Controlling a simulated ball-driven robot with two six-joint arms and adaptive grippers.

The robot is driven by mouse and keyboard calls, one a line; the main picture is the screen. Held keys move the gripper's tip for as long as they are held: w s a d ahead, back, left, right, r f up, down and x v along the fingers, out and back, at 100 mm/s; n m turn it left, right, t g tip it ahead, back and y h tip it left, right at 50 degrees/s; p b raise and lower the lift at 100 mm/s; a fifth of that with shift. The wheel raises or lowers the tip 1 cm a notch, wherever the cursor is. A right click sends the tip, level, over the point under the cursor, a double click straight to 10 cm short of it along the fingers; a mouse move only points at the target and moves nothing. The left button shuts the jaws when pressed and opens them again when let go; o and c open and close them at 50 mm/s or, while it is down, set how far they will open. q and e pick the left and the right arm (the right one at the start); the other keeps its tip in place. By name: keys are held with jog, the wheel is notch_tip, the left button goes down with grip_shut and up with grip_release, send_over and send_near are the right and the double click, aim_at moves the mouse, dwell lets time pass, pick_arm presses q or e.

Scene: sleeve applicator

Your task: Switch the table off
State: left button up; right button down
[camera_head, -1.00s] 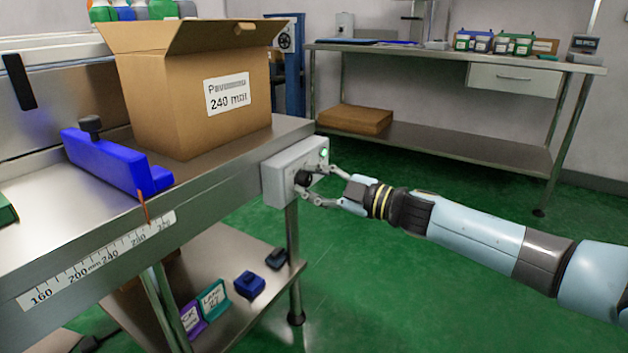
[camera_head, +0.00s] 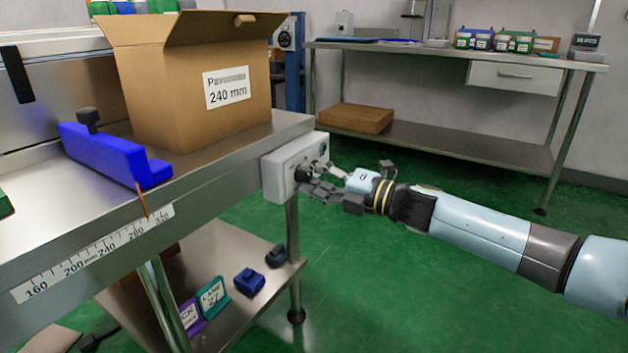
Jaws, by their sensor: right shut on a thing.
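The table (camera_head: 214,185) is a steel bench at the left with a scale strip along its front edge. A light grey switch box (camera_head: 275,180) is fixed to its right end and carries a dark round knob (camera_head: 302,173). My right gripper (camera_head: 310,177) is at the face of the box with its fingers closed around the knob, and its wrist is turned. No green light shows on the box, though the fingers cover part of its face. My left gripper is not in view.
An open cardboard box (camera_head: 190,90) marked 240 mm and a blue guide block (camera_head: 115,157) stand on the table. A lower shelf (camera_head: 235,310) holds small blocks and signs. A second bench (camera_head: 440,60) stands behind. The green floor between is clear.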

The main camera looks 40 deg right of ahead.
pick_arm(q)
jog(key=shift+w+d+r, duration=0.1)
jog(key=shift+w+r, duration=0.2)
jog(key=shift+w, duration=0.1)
pick_arm(e)
jog(key=shift+f+n, duration=0.15)
jog(key=shift+n, duration=0.65)
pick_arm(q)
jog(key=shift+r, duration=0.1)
pick_arm(e)
jog(key=c, duration=1)
grip_release()
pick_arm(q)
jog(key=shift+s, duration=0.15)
pick_arm(e)
jog(key=v, duration=1.2)
